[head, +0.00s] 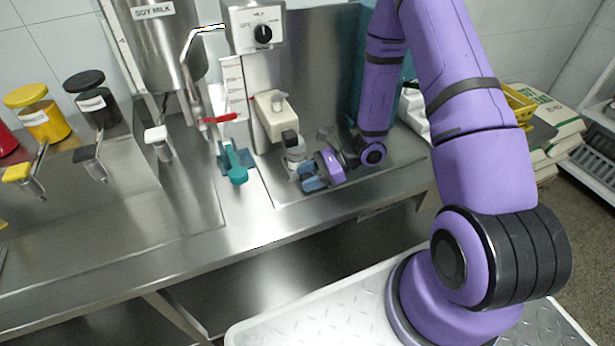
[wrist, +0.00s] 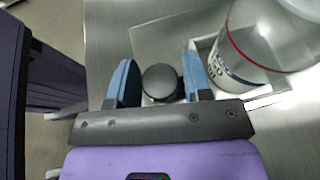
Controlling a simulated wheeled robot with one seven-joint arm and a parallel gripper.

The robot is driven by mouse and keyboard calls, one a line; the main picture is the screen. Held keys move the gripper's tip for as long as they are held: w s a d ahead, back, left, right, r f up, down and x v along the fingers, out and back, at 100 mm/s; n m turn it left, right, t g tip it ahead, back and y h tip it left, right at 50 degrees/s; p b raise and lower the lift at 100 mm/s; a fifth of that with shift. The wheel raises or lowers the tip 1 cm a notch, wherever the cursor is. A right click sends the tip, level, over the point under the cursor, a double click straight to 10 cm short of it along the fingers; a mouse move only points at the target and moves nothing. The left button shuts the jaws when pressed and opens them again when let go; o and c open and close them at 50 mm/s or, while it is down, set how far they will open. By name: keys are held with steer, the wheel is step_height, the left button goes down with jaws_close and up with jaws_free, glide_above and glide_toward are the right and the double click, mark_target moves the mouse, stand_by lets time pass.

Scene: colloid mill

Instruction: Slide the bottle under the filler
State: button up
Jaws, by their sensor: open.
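A clear vessel with a red ring and printed lettering, which looks like the bottle, stands at the upper right of the wrist view (wrist: 262,45). It also shows in the head view as a pale shape (head: 296,154), partly hidden. The cream filler arm (head: 276,121) with its black tip (head: 290,138) is just above and behind that shape. My gripper (head: 310,176) is open beside it, low over the steel counter. In the wrist view, a dark round disc (wrist: 160,83) lies between the blue fingers; I cannot tell what it belongs to. The vessel is right of the fingers, outside them.
A teal handle (head: 237,172) and a red lever (head: 219,119) are left of the filler. The dial box (head: 262,30) stands above it. Jars with yellow (head: 25,95) and black (head: 84,81) lids are farther left. The front counter (head: 215,240) is clear.

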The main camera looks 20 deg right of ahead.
mark_target(292, 192)
jaws_close()
steer(key=shift+a, duration=2.3)
jaws_free()
steer(key=shift+a, duration=0.1)
steer(key=v, duration=1.1)
steer(key=shift+w, duration=0.1)
